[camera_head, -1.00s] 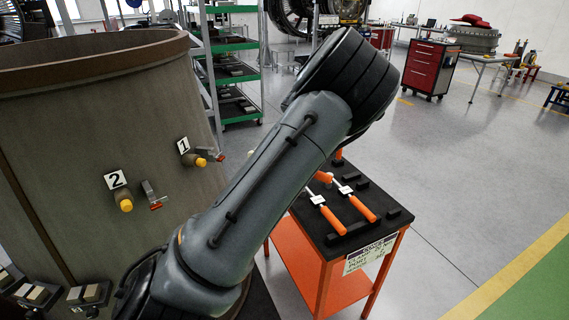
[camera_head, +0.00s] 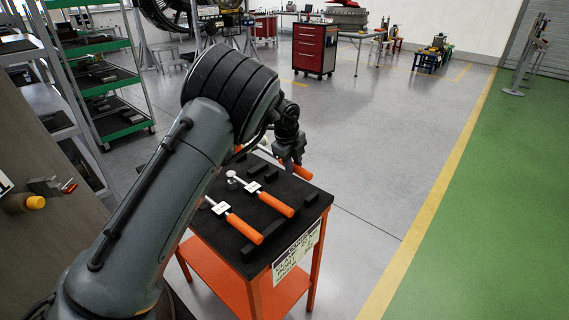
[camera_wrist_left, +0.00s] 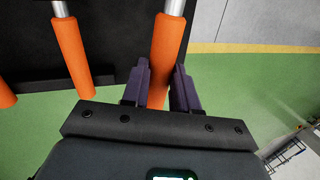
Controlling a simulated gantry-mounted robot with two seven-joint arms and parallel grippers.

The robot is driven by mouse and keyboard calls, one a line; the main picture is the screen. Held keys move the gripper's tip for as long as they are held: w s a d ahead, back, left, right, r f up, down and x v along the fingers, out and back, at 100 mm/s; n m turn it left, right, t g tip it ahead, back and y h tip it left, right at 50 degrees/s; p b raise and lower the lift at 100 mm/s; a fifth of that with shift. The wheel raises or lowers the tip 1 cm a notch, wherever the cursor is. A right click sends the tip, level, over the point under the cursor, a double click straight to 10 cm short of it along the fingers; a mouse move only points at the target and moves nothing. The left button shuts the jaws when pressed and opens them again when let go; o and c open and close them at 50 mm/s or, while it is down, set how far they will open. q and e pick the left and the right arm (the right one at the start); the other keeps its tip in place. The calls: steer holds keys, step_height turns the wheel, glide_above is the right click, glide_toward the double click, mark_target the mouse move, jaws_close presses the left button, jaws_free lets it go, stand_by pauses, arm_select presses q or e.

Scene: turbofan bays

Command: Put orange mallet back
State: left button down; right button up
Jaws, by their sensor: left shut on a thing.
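My left gripper (camera_head: 290,163) is over the far right side of the black-topped orange cart (camera_head: 318,200). It is shut on the orange handle of a mallet (camera_head: 299,171). In the left wrist view the handle (camera_wrist_left: 168,50) runs between the two dark fingers (camera_wrist_left: 160,88), with a metal shaft beyond it. An orange bit (camera_head: 239,149) shows beside my arm and may be its head. Whether the mallet touches the cart top is unclear. Two other orange-handled tools, one nearer (camera_head: 244,228) and one in the middle (camera_head: 275,204), lie on the cart. My right gripper is not in view.
Small black blocks stand on the cart top. A white sign (camera_head: 298,250) hangs on its front. A brown casing (camera_head: 30,235) with a yellow-tipped fitting and green-shelved racks (camera_head: 110,85) are at the left. Open floor lies right of the cart.

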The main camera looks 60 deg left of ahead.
arm_select(q)
steer(key=shift+d, duration=0.2)
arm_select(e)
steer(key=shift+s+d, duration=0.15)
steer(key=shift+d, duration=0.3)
arm_select(q)
steer(key=shift+r+p, duration=0.1)
steer(key=shift+p, duration=0.3)
steer(key=shift+f, duration=0.2)
steer(key=shift+f+b, duration=0.9)
steer(key=shift+f, duration=1.7)
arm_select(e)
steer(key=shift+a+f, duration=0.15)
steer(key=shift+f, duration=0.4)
arm_select(q)
steer(key=shift+r, duration=0.1)
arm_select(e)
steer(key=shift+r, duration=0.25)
arm_select(q)
steer(key=shift+p, duration=0.4)
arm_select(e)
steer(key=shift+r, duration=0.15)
arm_select(q)
steer(key=shift+p, duration=0.35)
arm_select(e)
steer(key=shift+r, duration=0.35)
